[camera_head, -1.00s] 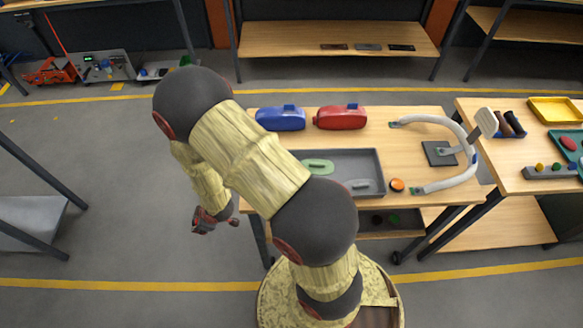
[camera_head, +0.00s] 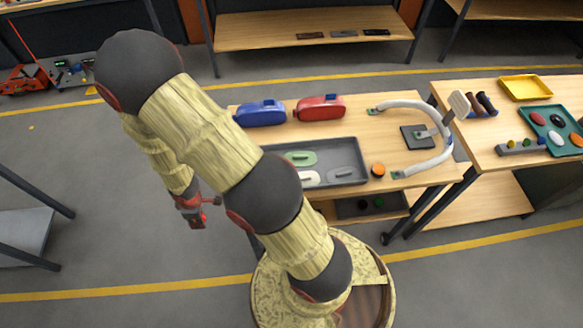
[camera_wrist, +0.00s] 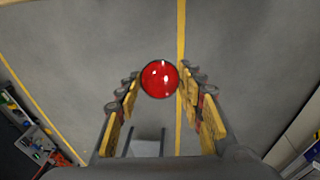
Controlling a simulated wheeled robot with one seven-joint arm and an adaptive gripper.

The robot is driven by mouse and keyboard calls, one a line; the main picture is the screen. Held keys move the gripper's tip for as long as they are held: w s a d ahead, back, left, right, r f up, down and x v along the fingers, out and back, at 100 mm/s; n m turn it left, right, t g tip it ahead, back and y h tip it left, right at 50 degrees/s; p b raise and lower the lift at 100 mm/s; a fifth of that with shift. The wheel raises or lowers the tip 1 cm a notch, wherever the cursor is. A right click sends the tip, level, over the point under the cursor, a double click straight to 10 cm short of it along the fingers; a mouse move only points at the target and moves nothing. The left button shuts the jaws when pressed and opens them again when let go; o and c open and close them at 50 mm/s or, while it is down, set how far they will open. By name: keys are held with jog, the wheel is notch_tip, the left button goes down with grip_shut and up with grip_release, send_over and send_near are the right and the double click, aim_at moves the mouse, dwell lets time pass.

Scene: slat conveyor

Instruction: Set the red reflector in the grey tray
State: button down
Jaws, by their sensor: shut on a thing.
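The red reflector (camera_wrist: 160,78) is a glossy red disc with a dark rim, between my fingertips in the wrist view. My gripper (camera_wrist: 160,85) is shut on it, above bare floor. In the head view my gripper (camera_head: 197,218) hangs left of the near table, apart from it. The grey tray (camera_head: 345,150) lies on that table, partly hidden by my arm. In it are a green piece (camera_head: 300,158), a grey piece (camera_head: 342,174) and a white piece (camera_head: 309,177).
A blue case (camera_head: 260,114) and a red case (camera_head: 320,108) stand behind the tray. An orange-topped disc (camera_head: 378,170) and a pale curved tube (camera_head: 440,145) are to its right. The right table holds a yellow tray (camera_head: 526,88) and a teal tray (camera_head: 563,147) with several oval pieces.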

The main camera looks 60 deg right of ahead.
jog(key=shift+s+r, duration=0.1)
jog(key=shift+d+r, duration=0.2)
jog(key=shift+r, duration=0.05)
jog(key=shift+s+r+g+p, duration=0.2)
jog(key=shift+r+g+p, duration=0.05)
jog(key=shift+g+p, duration=0.05)
